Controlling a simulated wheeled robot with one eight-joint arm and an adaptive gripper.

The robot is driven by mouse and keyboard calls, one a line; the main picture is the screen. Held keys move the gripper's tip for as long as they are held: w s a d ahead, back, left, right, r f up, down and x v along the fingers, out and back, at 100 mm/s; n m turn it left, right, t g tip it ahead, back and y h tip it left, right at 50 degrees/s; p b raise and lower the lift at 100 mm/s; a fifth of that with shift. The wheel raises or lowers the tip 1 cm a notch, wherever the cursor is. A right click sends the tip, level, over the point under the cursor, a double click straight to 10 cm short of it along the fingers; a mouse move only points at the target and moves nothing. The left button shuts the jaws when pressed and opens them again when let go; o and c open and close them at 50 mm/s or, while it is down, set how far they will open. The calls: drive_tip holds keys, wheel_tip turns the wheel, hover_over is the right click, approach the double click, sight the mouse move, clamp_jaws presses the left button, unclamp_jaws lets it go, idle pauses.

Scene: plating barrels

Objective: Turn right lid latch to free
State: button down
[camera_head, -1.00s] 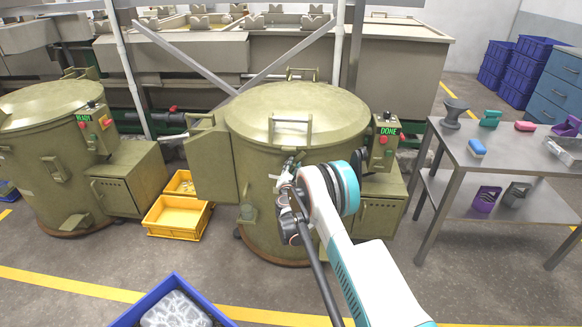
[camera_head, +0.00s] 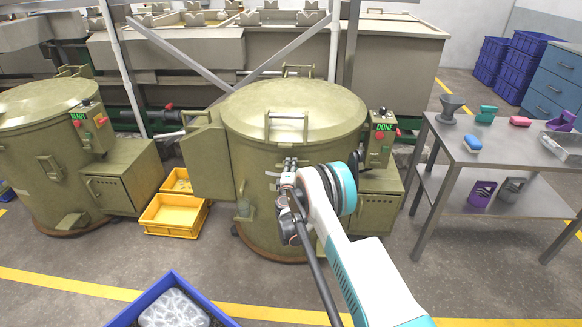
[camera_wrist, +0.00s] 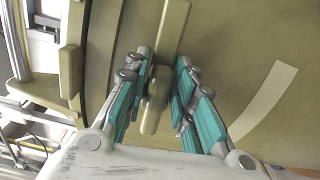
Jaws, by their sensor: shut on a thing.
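The right barrel (camera_head: 270,220) is olive green, with a closed domed lid (camera_head: 310,105) and a bar handle on top. The control box beside it (camera_head: 381,140) reads DONE. In the wrist view, the olive lid latch (camera_wrist: 153,106) is a narrow lever lying between my teal-padded fingers. My gripper (camera_wrist: 161,72) is shut on the latch, with fingers on both sides. In the head view my gripper (camera_head: 289,166) is at the front of the barrel, just below the lid rim. My arm and wrist hide part of the barrel front there.
A second barrel (camera_head: 45,170) marked READY stands at the left. Yellow bins (camera_head: 172,215) sit on the floor between the barrels. A blue crate (camera_head: 172,280) is in front. A steel table (camera_head: 505,155) with small items stands at the right.

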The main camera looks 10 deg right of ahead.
drive_tip(key=shift+f+m, duration=0.15)
drive_tip(key=shift+m, duration=0.35)
drive_tip(key=c, duration=1.3)
unclamp_jaws()
drive_tip(key=shift+c, duration=0.2)
drive_tip(key=v, duration=1.2)
